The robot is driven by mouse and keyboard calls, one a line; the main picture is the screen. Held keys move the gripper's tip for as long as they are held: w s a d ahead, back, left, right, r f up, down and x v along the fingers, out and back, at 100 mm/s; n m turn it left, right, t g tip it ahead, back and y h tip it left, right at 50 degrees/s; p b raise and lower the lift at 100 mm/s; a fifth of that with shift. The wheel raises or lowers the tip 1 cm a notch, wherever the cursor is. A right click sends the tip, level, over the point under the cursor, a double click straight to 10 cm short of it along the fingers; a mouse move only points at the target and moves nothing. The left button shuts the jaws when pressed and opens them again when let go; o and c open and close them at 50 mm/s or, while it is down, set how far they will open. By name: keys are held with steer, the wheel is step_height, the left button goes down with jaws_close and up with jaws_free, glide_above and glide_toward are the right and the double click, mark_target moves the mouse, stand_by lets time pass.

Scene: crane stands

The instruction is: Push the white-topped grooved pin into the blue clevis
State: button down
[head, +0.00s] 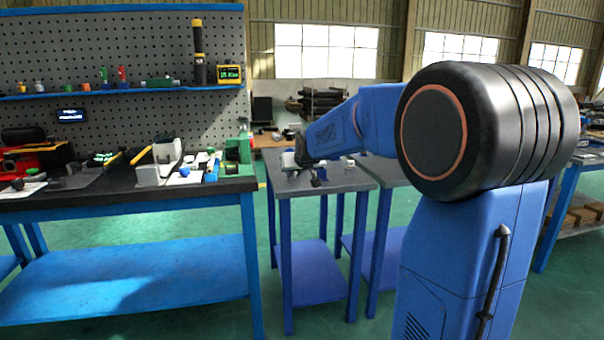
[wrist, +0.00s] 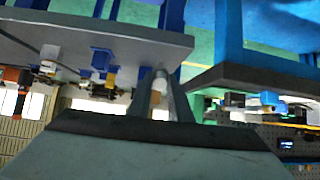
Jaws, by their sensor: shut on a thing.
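My gripper (wrist: 160,88) is shut on a small pale piece (wrist: 157,97) with a whitish end, seen between its fingers in the wrist view. This looks like the white-topped pin, but its grooves cannot be made out. In the head view my gripper (head: 291,161) is low over the left part of a small grey-topped table (head: 345,183), too small there to show the pin. A dark blue piece (wrist: 101,58) near a yellow one stands at that table in the wrist view. It may be the blue clevis, but I cannot tell for sure. The pin is apart from it.
A white piece (wrist: 49,53) and an orange-and-white one (wrist: 15,80) are near the blue piece. In the head view a white part (head: 350,164) stands on the small table. A cluttered workbench (head: 120,200) is to the left, with a gap between.

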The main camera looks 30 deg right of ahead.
steer(key=shift+w+d+f+t+h, duration=0.3)
steer(key=shift+w+d+t, duration=0.25)
steer(key=shift+t, duration=0.35)
steer(key=shift+w, duration=0.1)
steer(key=shift+w+d+t, duration=0.1)
steer(key=shift+t, duration=0.3)
steer(key=shift+s+d+m+t+h, duration=0.1)
steer(key=shift+s+d+t+h, duration=0.15)
steer(key=shift+t, duration=0.45)
steer(key=shift+s+d+m+t+h, duration=0.15)
steer(key=shift+d+t+h, duration=0.15)
steer(key=shift+t, duration=0.4)
steer(key=shift+s+d+m+t+h, duration=0.1)
steer(key=shift+s+d+t+h, duration=0.2)
steer(key=shift+t, duration=0.4)
steer(key=shift+w+a, duration=0.1)
steer(key=shift+w, duration=0.05)
steer(key=shift+x, duration=2.8)
steer(key=shift+x, duration=3.45)
